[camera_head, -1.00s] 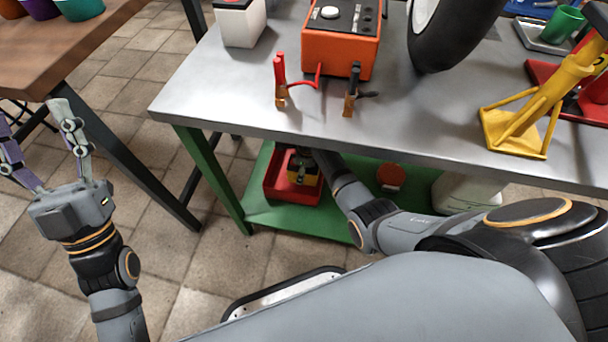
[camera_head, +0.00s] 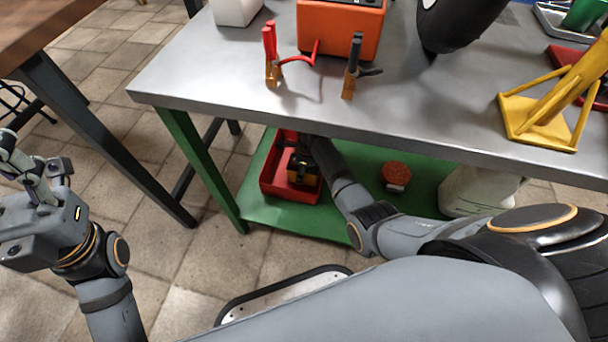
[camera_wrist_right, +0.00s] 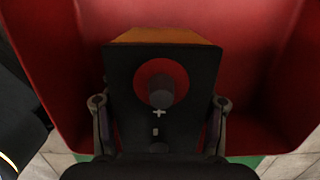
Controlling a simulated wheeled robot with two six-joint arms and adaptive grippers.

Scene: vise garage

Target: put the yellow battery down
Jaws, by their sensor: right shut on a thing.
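The yellow battery (camera_head: 298,178) is inside a red bin (camera_head: 270,187) on the green lower shelf. In the right wrist view the battery (camera_wrist_right: 185,60) shows a black end face with a red ring and an orange-yellow edge. My right gripper (camera_wrist_right: 160,112) is shut on it, one finger on each side. In the head view my right arm reaches under the table and hides part of the battery. I cannot tell whether the battery touches the bin's floor. My left gripper (camera_head: 32,165) is at the far left, away from the table, its fingers apart and empty.
The metal tabletop (camera_head: 230,95) lies above the shelf (camera_head: 262,212). It carries an orange charger (camera_head: 340,32) with red and black clamps, a tire (camera_head: 455,25) and a yellow stand (camera_head: 535,122). A green table leg (camera_head: 200,165) stands left of the bin. A round red-orange object (camera_head: 396,173) sits right of my arm.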

